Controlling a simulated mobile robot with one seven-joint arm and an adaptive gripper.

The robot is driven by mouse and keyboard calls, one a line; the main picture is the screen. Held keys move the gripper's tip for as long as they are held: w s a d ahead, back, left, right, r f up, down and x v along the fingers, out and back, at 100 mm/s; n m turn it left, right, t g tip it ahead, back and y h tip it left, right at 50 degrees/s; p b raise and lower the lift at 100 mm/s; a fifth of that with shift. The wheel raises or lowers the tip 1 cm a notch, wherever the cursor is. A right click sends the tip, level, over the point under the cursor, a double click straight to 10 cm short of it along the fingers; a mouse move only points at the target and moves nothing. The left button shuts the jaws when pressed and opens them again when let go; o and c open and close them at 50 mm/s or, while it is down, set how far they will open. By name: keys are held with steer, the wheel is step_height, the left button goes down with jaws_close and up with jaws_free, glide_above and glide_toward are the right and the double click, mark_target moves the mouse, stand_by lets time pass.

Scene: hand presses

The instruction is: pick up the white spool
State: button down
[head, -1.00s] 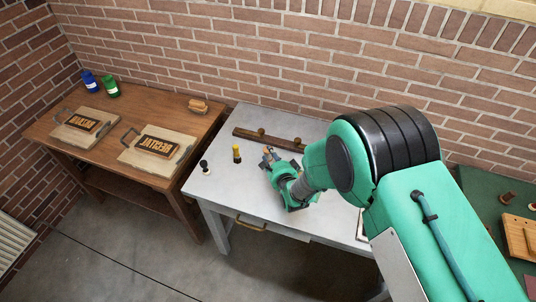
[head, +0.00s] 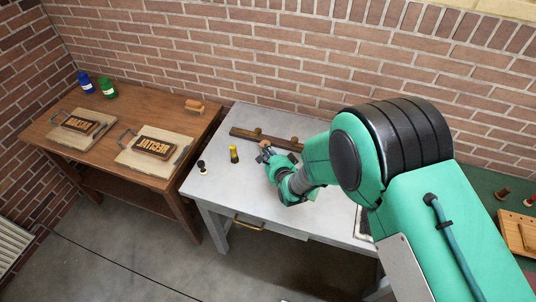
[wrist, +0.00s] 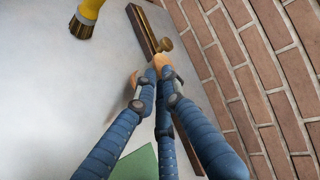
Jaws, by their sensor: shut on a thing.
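My gripper (head: 266,153) has blue jointed fingers and is over the grey metal table (head: 215,182). In the wrist view my gripper (wrist: 152,82) is closed around a small piece with tan, wood-like ends, which I take to be the white spool (wrist: 160,63). One tan end shows beyond the fingertips and another beside the left finger; the middle is mostly hidden. In the head view only a small tan bit of the spool (head: 265,144) shows at the fingertips. I cannot tell whether it touches the table.
A dark wooden bar with knobs (head: 243,133) lies behind my gripper, close to the fingers. A yellow-handled brush (head: 234,154) and a black-handled tool (head: 201,167) stand to the left. The brick wall (head: 250,60) is behind. The table's front left is clear.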

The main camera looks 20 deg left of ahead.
steer(key=s+f+p+v, duration=0.1)
steer(key=f+v, duration=0.2)
steer(key=v, duration=1.2)
steer(key=shift+s+d, duration=0.25)
steer(key=shift+s, duration=0.25)
